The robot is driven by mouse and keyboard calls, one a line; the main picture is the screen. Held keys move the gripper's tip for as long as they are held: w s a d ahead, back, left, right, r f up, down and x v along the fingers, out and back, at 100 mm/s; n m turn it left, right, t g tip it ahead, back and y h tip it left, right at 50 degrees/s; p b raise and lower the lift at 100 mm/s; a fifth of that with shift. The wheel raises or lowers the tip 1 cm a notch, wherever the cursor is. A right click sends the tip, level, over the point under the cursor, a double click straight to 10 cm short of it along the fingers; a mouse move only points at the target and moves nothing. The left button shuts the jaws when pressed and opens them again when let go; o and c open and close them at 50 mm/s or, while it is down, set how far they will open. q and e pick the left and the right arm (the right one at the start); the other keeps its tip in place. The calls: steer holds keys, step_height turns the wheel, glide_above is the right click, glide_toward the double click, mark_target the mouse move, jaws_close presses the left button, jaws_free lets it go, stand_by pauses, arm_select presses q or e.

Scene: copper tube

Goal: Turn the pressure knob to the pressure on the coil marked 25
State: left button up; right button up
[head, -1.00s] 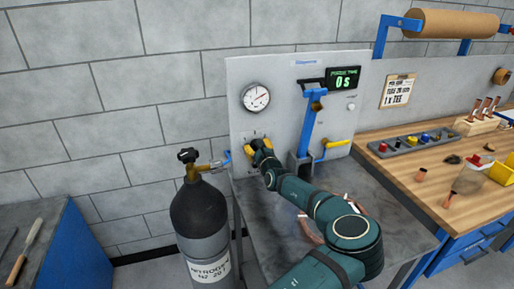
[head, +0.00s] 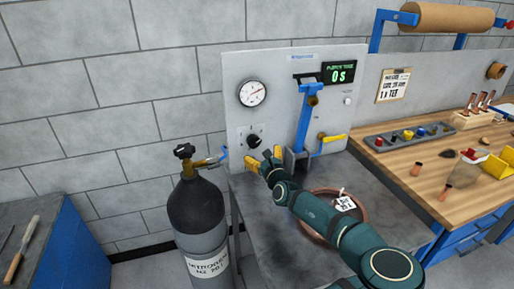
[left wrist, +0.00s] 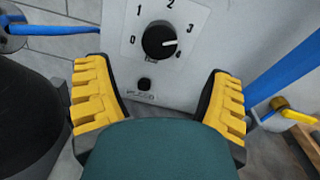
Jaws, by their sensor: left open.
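The black pressure knob (head: 254,142) is on the grey panel, below the round gauge (head: 252,93). In the left wrist view the knob (left wrist: 159,42) has a dial marked 0 to 4, and its white mark points right, between 3 and 4. The gauge needle points to the upper right; its numbers are too small to read. My left gripper (head: 264,157) is open and empty, just below and right of the knob, apart from it. A copper coil (head: 309,231) lies on the grey bench, partly behind my arm, with a white tag (head: 345,203) that I cannot read clearly.
A nitrogen cylinder (head: 197,218) stands left of the bench, its blue hose running to the panel. A blue post (head: 305,118) and a yellow-handled valve (head: 333,138) are right of the knob. A wooden workbench (head: 399,178) with tools stands further right.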

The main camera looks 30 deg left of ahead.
arm_select(q)
steer(key=shift+v, duration=1.65)
